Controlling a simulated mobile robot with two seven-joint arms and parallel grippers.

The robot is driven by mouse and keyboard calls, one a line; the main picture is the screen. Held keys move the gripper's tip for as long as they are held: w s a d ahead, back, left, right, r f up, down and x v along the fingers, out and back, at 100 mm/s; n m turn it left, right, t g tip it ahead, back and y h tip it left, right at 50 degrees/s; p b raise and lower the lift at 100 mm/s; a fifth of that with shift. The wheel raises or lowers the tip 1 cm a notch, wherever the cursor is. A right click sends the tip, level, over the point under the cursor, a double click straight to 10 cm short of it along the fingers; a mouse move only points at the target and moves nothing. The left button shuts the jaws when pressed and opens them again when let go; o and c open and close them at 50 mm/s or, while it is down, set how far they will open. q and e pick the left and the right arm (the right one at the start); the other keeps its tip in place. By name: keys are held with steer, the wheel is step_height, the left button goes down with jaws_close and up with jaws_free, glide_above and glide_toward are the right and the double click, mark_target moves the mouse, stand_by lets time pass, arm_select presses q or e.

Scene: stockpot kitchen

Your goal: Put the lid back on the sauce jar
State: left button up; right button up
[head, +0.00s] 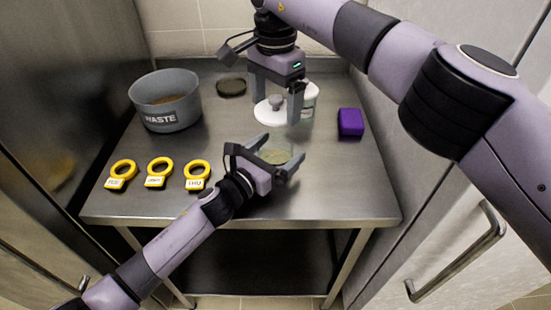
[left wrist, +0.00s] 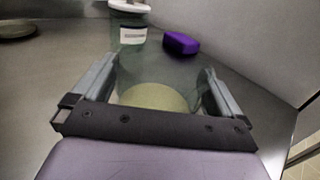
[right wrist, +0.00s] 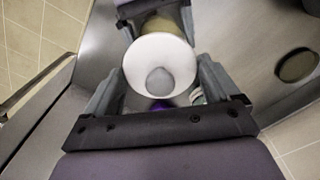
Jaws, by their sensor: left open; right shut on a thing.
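The open sauce jar (head: 277,156) is clear glass with yellowish sauce low inside; it stands near the table's front. My left gripper (head: 280,154) is open with its fingers on either side of it; in the left wrist view the jar (left wrist: 155,97) stands between the fingers, contact unclear. My right gripper (head: 274,108) is shut on the round white lid (head: 266,115) with a grey knob, held level behind the jar in the head view. In the right wrist view the lid (right wrist: 140,62) sits between the fingers and partly hides the jar (right wrist: 165,27).
A labelled jar with a white top (head: 310,100) stands just behind the lid, beside a purple box (head: 350,122). A grey waste pot (head: 166,100), a dark disc (head: 231,87) and yellow tagged rings (head: 157,172) are on the table. Tall cabinets flank both sides.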

mark_target(275, 132)
arm_select(q)
steer(key=c, duration=1.2)
arm_select(e)
steer(key=shift+f, duration=2.5)
steer(key=shift+f, duration=0.9)
steer(key=shift+f, duration=0.6)
steer(key=o, duration=0.8)
steer(key=shift+c, duration=0.2)
